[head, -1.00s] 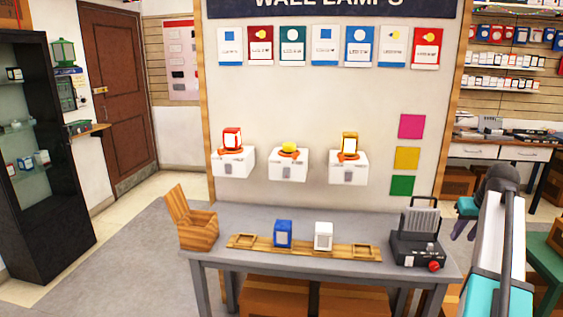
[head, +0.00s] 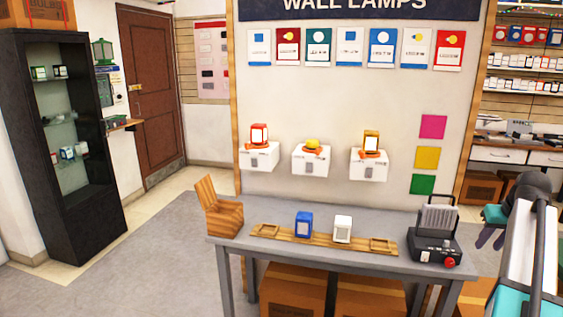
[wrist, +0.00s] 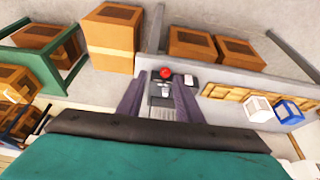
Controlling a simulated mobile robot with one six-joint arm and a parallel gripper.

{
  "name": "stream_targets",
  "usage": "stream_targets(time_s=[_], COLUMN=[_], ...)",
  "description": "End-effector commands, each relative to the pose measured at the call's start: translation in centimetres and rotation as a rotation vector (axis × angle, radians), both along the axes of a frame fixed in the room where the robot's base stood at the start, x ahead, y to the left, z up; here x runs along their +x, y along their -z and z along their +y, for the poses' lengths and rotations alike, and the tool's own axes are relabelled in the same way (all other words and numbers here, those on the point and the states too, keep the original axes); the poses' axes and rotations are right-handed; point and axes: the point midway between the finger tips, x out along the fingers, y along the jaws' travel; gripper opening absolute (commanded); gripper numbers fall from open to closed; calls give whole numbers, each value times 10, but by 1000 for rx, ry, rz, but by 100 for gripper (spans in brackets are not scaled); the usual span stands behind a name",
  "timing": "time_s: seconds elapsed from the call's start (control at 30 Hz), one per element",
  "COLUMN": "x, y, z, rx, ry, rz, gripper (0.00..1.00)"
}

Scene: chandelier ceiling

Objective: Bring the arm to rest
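My gripper (head: 488,238) hangs at the right edge of the head view, beside the right end of the grey table (head: 350,215). In the wrist view its two purple fingers (wrist: 158,100) stand apart with nothing held between them. A dark device with a red knob (head: 437,235) sits on the table's right end, left of the gripper in the head view. In the wrist view the device (wrist: 162,95) shows beyond and between the fingers. I cannot tell the distance. Part of my arm is cut off by the frame.
A blue lamp (head: 303,226) and a white lamp (head: 342,230) stand on a wooden rail (head: 270,231). A wooden holder (head: 220,212) is at the table's left end. Boxes (wrist: 110,35) lie on the floor. A black cabinet (head: 95,190) stands left; floor between is clear.

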Motion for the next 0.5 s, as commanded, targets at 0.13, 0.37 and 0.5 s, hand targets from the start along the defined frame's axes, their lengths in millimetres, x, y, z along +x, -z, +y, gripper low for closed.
stream_targets(time_s=[0.13,0.37,0.5], x=[12,30,41], y=[12,43,69], z=[14,39,60], rx=[11,37,59], ry=[-25,-64,-95], rz=[11,42,68], gripper=[33,33,33])
